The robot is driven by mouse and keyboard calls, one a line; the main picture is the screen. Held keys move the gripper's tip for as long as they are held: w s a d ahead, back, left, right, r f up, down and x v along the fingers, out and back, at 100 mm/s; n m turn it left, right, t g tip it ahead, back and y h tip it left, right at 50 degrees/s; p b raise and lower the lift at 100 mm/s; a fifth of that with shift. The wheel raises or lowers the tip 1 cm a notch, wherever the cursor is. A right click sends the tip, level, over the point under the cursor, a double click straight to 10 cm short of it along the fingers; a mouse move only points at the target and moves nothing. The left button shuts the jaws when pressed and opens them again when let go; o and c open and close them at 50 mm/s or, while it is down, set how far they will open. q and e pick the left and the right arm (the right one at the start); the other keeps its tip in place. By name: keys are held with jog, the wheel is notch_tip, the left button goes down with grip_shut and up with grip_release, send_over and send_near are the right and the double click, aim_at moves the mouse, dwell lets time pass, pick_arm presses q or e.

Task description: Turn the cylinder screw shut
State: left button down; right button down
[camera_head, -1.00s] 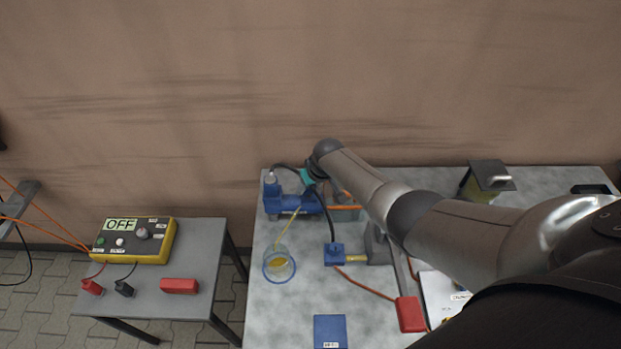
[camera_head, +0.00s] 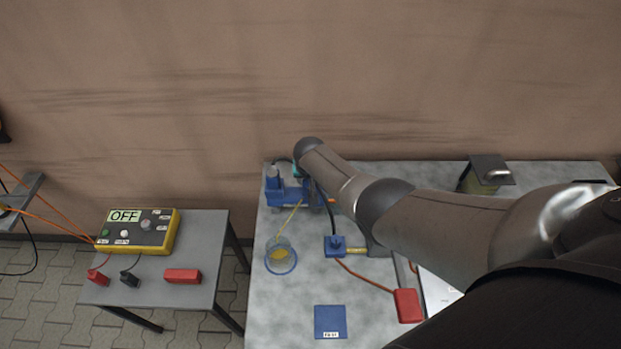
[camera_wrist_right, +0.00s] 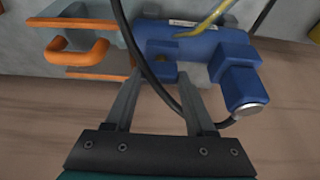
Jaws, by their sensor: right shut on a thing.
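The blue cylinder unit (camera_head: 287,192) stands at the back left of the grey table, with a short upright blue part at its left end. In the right wrist view its blue body (camera_wrist_right: 205,48) fills the upper middle, and the upright part (camera_wrist_right: 240,88) has a silver cap. My right gripper (camera_wrist_right: 159,82) reaches to the body's side, its two fingers a short way apart and closed on a small part there. I take this for the cylinder screw, mostly hidden between the fingertips. In the head view my right forearm hides the fingers. My left gripper is not in view.
A glass jar (camera_head: 281,257) with a yellow tube stands before the unit. A blue block (camera_head: 335,246) with a cable and a red box (camera_head: 408,305) lie nearby. An orange handle (camera_wrist_right: 80,50) is close to my fingers. A yellow control box (camera_head: 138,231) reads OFF.

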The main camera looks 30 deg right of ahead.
jog(key=shift+c, duration=1.2)
grip_release()
jog(key=shift+r, duration=0.1)
jog(key=shift+s+r+p, duration=0.1)
jog(key=shift+r+p, duration=0.15)
jog(key=shift+p, duration=0.1)
jog(key=p+v, duration=0.6)
jog(key=v, duration=0.8)
jog(key=shift+r, duration=0.25)
jog(key=shift+s+a, duration=0.1)
jog(key=shift+s, duration=0.1)
